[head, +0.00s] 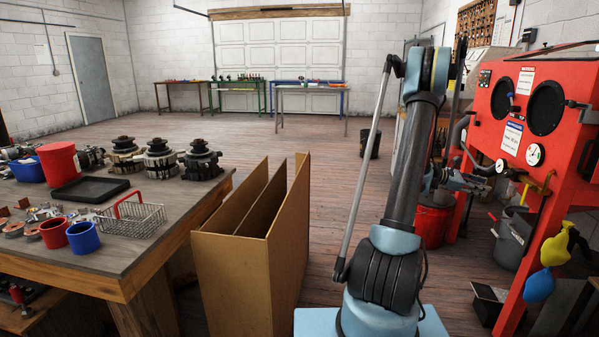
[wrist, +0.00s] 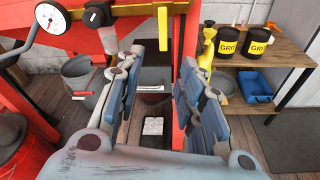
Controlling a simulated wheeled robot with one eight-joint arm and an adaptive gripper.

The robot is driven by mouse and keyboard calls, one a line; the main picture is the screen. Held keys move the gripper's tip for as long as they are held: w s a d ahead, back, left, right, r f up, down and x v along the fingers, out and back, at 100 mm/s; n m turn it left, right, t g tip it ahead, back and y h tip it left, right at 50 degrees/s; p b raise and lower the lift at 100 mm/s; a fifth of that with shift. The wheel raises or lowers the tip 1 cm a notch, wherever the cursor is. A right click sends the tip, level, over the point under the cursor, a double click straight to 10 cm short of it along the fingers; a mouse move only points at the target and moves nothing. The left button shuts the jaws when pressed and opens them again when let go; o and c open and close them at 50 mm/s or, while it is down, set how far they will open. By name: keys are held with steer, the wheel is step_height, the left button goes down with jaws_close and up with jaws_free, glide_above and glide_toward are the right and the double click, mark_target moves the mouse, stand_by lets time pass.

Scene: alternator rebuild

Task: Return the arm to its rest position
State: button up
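My arm stands upright right of centre in the head view, folded at the top, with its upper part in front of the red cabinet's left side. My gripper (wrist: 160,80) shows in the wrist view with its two blue-grey fingers spread apart. Nothing is between the fingers; floor and a dark box show through the gap. In the head view, a blue-grey part beside the arm, near the cabinet, may be the gripper, but it is too small to tell its state.
The red blasting cabinet (head: 548,100) stands close on the right. A grey bucket (head: 514,240) is beneath it. A cardboard divider box (head: 238,262) and a wooden workbench (head: 150,255) with parts stand left. Grit buckets (wrist: 257,46) stand on a wooden shelf.

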steer(key=s+a+r+m+t+y, duration=0.1)
steer(key=s+a+r+m+y, duration=0.15)
steer(key=a, duration=0.65)
steer(key=s+a+r+m+t+y, duration=0.15)
steer(key=s+a, duration=0.25)
steer(key=a, duration=0.5)
steer(key=s+a+r+m+t+y, duration=0.1)
steer(key=s+a+r+m+y, duration=0.15)
steer(key=a, duration=0.65)
steer(key=s+a+f+m+y, duration=0.3)
steer(key=s+a+f+y, duration=0.1)
steer(key=s+a, duration=0.7)
steer(key=s+a+f+m+y, duration=0.3)
steer(key=s+a+f+y, duration=0.2)
steer(key=s+a, duration=0.6)
steer(key=a+f, duration=0.1)
steer(key=a, duration=0.3)
steer(key=shift+s+a+m+t, duration=0.35)
steer(key=shift+s+a, duration=0.05)
